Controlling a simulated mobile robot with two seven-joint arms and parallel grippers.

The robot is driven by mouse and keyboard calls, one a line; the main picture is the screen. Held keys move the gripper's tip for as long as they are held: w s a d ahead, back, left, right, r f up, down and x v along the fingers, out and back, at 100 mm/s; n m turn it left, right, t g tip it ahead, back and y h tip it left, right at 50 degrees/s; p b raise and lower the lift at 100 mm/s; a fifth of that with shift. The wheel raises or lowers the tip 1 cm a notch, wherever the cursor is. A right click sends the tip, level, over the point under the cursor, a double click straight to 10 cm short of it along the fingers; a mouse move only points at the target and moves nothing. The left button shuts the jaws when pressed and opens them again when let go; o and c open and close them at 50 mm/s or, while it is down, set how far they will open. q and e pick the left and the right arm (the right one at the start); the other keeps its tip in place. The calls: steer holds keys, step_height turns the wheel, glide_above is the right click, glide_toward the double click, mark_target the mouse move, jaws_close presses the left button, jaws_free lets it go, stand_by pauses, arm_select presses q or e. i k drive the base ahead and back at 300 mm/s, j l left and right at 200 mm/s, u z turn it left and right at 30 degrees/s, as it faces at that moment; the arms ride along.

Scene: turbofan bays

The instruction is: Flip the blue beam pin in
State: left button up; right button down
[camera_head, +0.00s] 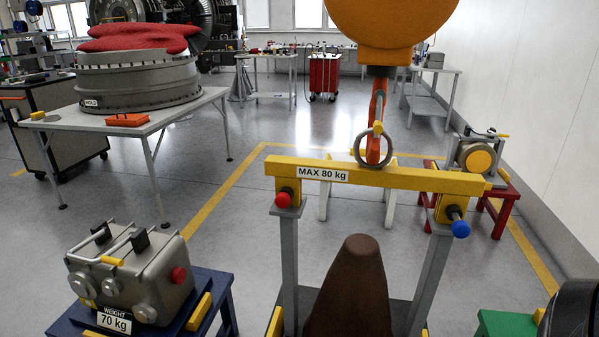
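The blue beam pin (460,229) has a round blue knob on a dark shaft. It is at the right end of the yellow beam (400,178), which carries a "MAX 80 kg" label. Its knob stands out from the yellow bracket (447,208), with a length of shaft showing between them. A red pin (283,199) is at the beam's left end, its knob closer to its bracket. The beam rests over two grey posts and has a metal ring around its middle below an orange hoist. Neither of my grippers is in view.
A grey metal unit (135,273) labelled "70 kg" sits on a blue stand at lower left. A brown cone-shaped object (350,285) rises between the posts. A green stand (505,324) and a dark rounded object (572,312) are at lower right. A red stool (500,212) stands behind.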

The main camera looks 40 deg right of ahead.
mark_target(460, 230)
steer(key=l+z, duration=0.2)
steer(key=z, duration=1.9)
